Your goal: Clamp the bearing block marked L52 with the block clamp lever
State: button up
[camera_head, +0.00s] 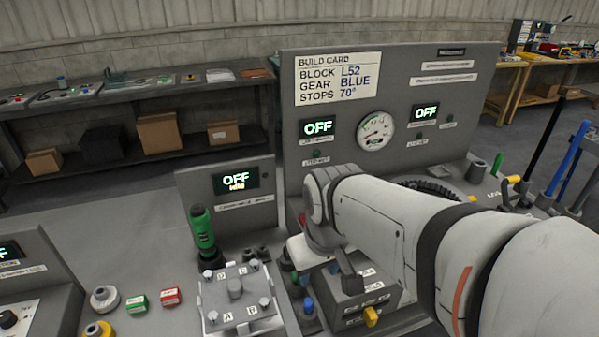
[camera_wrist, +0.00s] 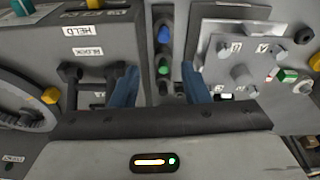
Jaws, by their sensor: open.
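My gripper is low over the bench, seen from its own side in the wrist view (camera_wrist: 160,88). Its two blue fingers stand wide apart with nothing gripped between them. A grey fixture box (camera_wrist: 30,45) lies left of the fingers, with a label reading HELD and a second label that seems to read BLOCK. A yellow lever or knob (camera_head: 370,316) sits on this box's front in the head view. Two dark posts (camera_wrist: 70,72) stand by the left finger. No bearing block with a readable L52 mark shows; my arm hides part of the fixture.
A build card (camera_head: 337,78) reads BLOCK L52, GEAR BLUE, STOPS 70°. A bolted plate (camera_head: 216,312) lettered A to D and a green-handled tool (camera_head: 203,235) stand left of the fixture. Displays (camera_head: 237,180) read OFF.

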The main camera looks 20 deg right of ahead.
jog(key=w+d+r+n+g+p, duration=0.1)
jog(key=w+d+r+n, duration=0.1)
jog(key=n, duration=0.3)
jog(key=w+d+r+n+p, duration=0.2)
jog(key=w+d+n, duration=0.3)
jog(key=n, duration=0.1)
jog(key=w+d+r+n+g+p, duration=0.1)
jog(key=w+d+r+n, duration=0.2)
jog(key=w+d+n, duration=0.1)
jog(key=shift+w+r+n+g, duration=0.15)
jog(key=shift+n+g, duration=0.15)
jog(key=shift+n, duration=0.6)
jog(key=shift+d+f, duration=0.1)
jog(key=shift+f, duration=0.15)
notch_tip(320, 180, down, 7)
jog(key=shift+f, duration=0.2)
jog(key=shift+c, duration=0.4)
grip_shut()
jog(key=shift+d, duration=0.1)
